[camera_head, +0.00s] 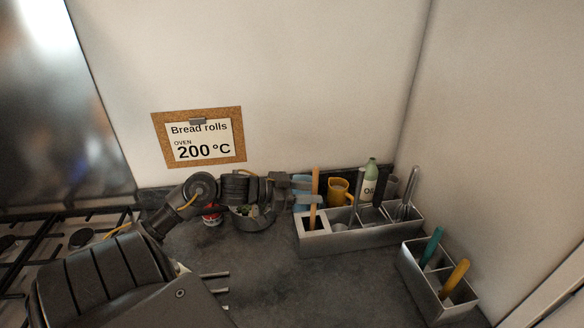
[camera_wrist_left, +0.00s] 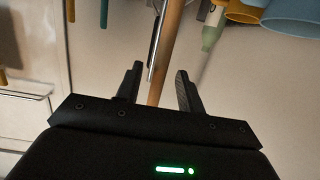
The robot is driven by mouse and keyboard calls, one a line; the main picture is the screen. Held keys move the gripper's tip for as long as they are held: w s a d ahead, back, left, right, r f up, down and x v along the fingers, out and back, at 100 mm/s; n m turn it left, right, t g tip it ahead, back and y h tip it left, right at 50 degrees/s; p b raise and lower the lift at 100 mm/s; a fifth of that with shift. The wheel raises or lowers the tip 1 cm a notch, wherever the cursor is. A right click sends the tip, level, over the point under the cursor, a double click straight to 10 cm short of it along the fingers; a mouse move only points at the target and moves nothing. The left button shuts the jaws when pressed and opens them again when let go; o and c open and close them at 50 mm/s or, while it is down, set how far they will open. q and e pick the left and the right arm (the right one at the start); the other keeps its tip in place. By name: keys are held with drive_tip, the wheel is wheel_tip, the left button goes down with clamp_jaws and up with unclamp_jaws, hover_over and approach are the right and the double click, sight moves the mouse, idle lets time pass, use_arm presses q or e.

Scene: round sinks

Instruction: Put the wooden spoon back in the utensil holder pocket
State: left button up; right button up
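The wooden spoon's handle (camera_head: 315,183) stands nearly upright at the leftmost pocket of the long grey utensil holder (camera_head: 345,242). Its lower end shows inside the pocket; the spoon's head cannot be made out. My left gripper (camera_head: 302,190) is level with the handle, on its left. In the left wrist view my left gripper (camera_wrist_left: 160,70) is open, and the wooden handle (camera_wrist_left: 173,35) passes between or just beyond its fingers, with a gap on both sides. A thin metal utensil runs beside the handle there. My right gripper is not in view.
The other pockets hold metal utensils, including a whisk (camera_head: 406,200). Behind stand a yellow mug (camera_head: 339,190), a blue cup (camera_head: 300,183) and an oil bottle (camera_head: 369,182). A smaller holder (camera_head: 425,288) stands front right. The hob (camera_head: 30,258) is left; the middle counter is clear.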

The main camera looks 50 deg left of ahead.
use_arm(q)
drive_tip(key=b+v, duration=0.2)
drive_tip(key=v, duration=0.7)
drive_tip(key=shift+s+a, duration=0.15)
drive_tip(key=shift+s, duration=0.15)
